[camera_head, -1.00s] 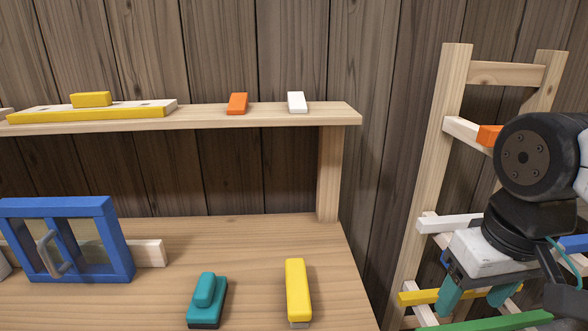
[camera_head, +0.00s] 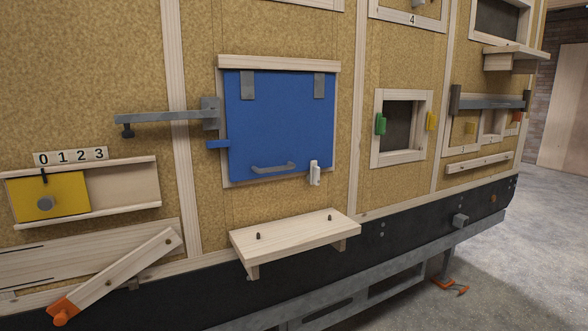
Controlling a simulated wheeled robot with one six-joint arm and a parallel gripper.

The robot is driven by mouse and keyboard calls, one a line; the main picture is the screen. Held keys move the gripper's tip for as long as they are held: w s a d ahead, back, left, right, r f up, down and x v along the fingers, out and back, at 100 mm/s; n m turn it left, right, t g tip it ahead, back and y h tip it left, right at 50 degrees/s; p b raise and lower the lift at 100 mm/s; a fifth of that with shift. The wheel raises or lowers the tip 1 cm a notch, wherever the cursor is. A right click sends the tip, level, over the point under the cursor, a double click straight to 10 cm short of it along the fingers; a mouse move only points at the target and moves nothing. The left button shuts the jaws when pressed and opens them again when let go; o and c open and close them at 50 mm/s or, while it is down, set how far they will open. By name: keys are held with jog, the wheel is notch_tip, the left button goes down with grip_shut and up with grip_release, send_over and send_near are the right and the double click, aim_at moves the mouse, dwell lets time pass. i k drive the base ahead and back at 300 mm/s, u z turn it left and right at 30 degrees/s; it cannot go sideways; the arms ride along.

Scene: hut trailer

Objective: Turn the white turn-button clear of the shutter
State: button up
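The blue shutter (camera_head: 280,125) hangs shut on the wall by two grey hinge straps at its top, with a grey handle (camera_head: 273,168) near its bottom edge. The white turn-button (camera_head: 315,174) stands upright at the shutter's lower right. Its upper part appears to overlap the shutter's bottom edge. My gripper is not in view.
A grey bar (camera_head: 160,117) sticks out left of the shutter, above a small blue tab (camera_head: 218,144). A wooden shelf (camera_head: 295,238) with two dark pegs juts out below. Green (camera_head: 381,124) and yellow (camera_head: 431,121) turn-buttons flank a framed opening at right.

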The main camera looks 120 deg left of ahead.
aim_at(315, 170)
jog(key=u, duration=2.85)
jog(key=k, duration=0.65)
jog(key=z, duration=0.5)
jog(key=i, duration=0.5)
jog(key=u, duration=0.75)
jog(key=i, duration=1.25)
jog(key=u, duration=0.55)
